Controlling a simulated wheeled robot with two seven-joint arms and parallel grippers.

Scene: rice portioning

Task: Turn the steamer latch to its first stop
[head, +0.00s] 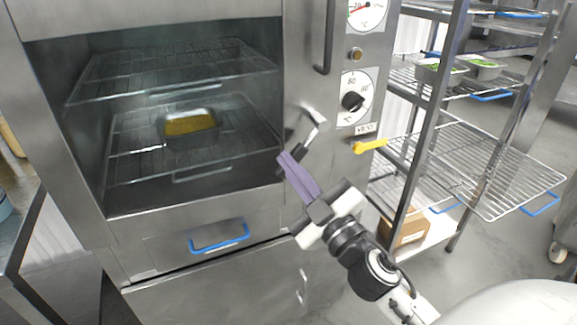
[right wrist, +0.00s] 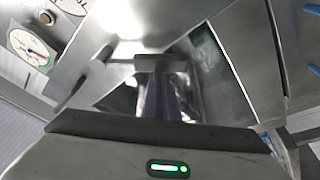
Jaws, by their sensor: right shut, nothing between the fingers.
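The steamer (head: 305,80) stands on the left with its front facing me. Its latch (head: 317,119) is a metal pivot with a dark-gripped lever slanting down to the left, at the right of the chamber. The latch also shows in the right wrist view (right wrist: 104,54), beyond the fingers. My right gripper (head: 285,158) is shut and empty. Its purple fingertips are close to the lower end of the lever; I cannot tell whether they touch. In the right wrist view, the fingers (right wrist: 160,102) point toward the steamer front. My left gripper is out of view.
A pan of yellow food (head: 190,123) sits on a wire rack inside the steamer. A yellow vent lever (head: 370,146) sticks out right of the latch, below the dials (head: 354,98). A wire shelf rack (head: 500,185) stands at the right.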

